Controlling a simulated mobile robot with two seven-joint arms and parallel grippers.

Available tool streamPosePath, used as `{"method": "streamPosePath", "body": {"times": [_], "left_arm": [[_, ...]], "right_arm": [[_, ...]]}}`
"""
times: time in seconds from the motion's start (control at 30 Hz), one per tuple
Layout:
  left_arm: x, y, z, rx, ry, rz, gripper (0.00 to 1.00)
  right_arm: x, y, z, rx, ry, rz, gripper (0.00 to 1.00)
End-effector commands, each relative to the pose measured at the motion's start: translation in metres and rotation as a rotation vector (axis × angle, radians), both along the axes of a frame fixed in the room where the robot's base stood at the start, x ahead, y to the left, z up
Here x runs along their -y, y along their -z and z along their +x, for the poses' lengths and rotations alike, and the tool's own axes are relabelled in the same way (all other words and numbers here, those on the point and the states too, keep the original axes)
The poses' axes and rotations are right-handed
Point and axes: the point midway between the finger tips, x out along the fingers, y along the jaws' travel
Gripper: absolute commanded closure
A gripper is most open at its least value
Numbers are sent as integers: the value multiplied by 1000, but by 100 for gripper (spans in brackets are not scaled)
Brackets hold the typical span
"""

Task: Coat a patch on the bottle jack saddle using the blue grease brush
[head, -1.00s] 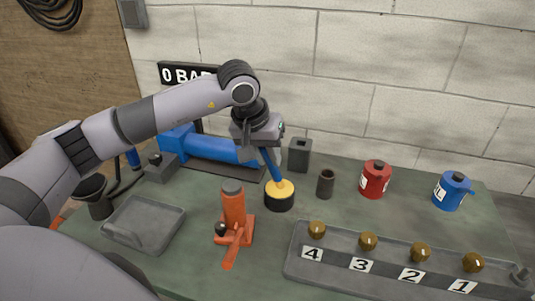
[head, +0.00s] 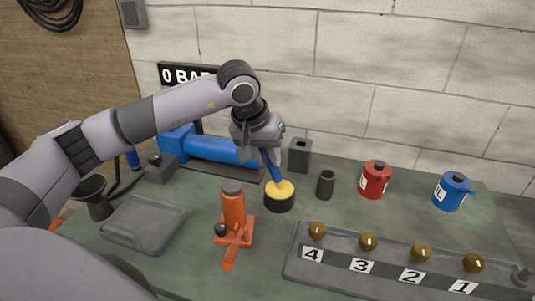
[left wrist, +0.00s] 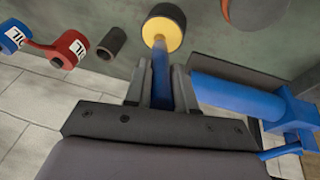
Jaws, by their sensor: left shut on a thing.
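My left gripper (head: 267,152) is shut on the blue grease brush (head: 273,173), which points down. The brush's lower end meets the yellow top of a short black round tin (head: 279,200). In the left wrist view the brush (left wrist: 161,75) sits between the fingers, its tip at the yellow surface of the tin (left wrist: 163,32). The orange bottle jack (head: 235,212) stands left of the tin, with its dark saddle (head: 232,187) on top, apart from the brush. My right gripper is not in view.
A grey tray (head: 144,224) lies left of the jack. A blue cylinder (head: 215,149) lies behind. A dark cup (head: 326,184), a grey block (head: 300,155), a red can (head: 375,179) and a blue can (head: 451,191) stand right. A numbered rack (head: 390,266) holds several brown balls.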

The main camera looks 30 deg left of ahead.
Motion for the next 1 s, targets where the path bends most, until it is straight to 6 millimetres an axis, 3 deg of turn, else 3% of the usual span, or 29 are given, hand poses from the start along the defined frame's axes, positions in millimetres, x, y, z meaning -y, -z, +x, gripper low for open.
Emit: {"method": "streamPosePath", "body": {"times": [0.8, 1.0], "left_arm": [[0, -66, 0, 1, 0, -1, 100], [0, -70, 0, 0, 0, -1, 100]], "right_arm": [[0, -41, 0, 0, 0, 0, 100], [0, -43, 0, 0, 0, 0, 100]]}}
